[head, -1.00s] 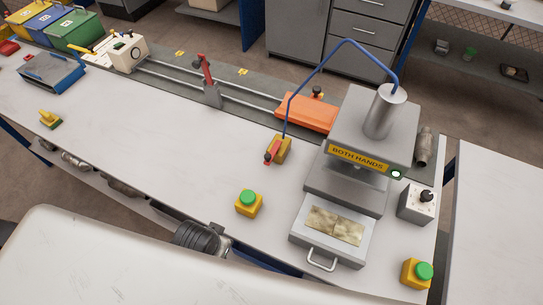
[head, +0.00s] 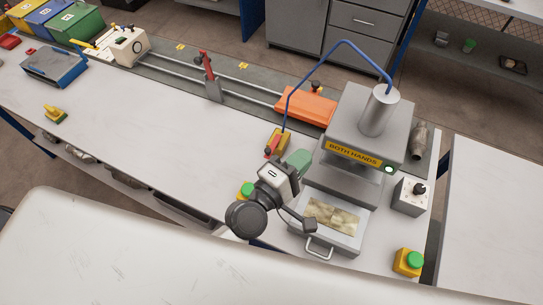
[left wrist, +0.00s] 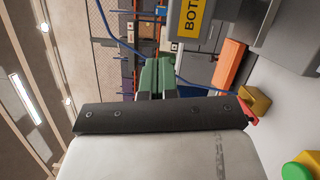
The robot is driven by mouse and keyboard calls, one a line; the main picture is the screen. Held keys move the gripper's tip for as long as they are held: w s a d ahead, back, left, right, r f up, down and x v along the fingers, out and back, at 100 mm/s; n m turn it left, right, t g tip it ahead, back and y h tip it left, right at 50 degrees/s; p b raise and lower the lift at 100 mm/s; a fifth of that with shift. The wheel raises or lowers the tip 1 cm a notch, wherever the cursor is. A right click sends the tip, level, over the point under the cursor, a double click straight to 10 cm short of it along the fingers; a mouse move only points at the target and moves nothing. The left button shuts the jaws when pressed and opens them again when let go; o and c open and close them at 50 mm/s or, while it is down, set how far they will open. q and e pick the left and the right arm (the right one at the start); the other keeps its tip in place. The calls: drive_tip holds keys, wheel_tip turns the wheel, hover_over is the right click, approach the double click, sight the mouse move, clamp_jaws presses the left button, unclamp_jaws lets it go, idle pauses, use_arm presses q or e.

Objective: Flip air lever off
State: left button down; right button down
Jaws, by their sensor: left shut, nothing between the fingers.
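The air lever is a red handle (head: 271,147) on a yellow valve block (head: 281,139), with a blue hose (head: 313,68) rising from it to the press. The handle lies along the block's left side. In the left wrist view the red handle (left wrist: 250,117) and yellow block (left wrist: 256,98) show at the right. My left gripper (head: 300,160) has green fingers, shut and empty, just right of and nearer than the block, apart from it as far as I can tell. Its fingers (left wrist: 157,77) also show in the left wrist view. My right gripper is out of view.
The grey press (head: 352,128) marked BOTH HANDS stands close right of my fingers. A yellow button box with a green button (head: 246,188) is partly hidden behind my left arm. Another green button (head: 414,259) is at front right.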

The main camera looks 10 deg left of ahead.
sight(269, 154)
use_arm(q)
drive_tip(key=w+a+f+n+t+y, duration=0.1)
drive_tip(key=w+f+n+y, duration=0.1)
drive_tip(key=n+y, duration=0.6)
drive_tip(key=w+a+f+n+t+y, duration=0.1)
drive_tip(key=w+f+n+y, duration=0.15)
drive_tip(key=n, duration=0.85)
drive_tip(key=s+f+n+g+y, duration=0.4)
drive_tip(key=f+n+g+y, duration=0.1)
drive_tip(key=f+n+g, duration=0.3)
drive_tip(key=shift+s+d+f+n+y, duration=0.15)
drive_tip(key=shift+s+f+n+y, duration=0.25)
drive_tip(key=shift+n, duration=0.4)
drive_tip(key=shift+f, duration=0.1)
drive_tip(key=b+x, duration=0.1)
drive_tip(key=x, duration=0.3)
drive_tip(key=b+x, duration=0.1)
drive_tip(key=x, duration=0.3)
drive_tip(key=b+x, duration=0.1)
drive_tip(key=x, duration=0.3)
drive_tip(key=shift+w, duration=0.35)
drive_tip(key=shift+w+a, duration=0.55)
drive_tip(key=shift+a, duration=0.05)
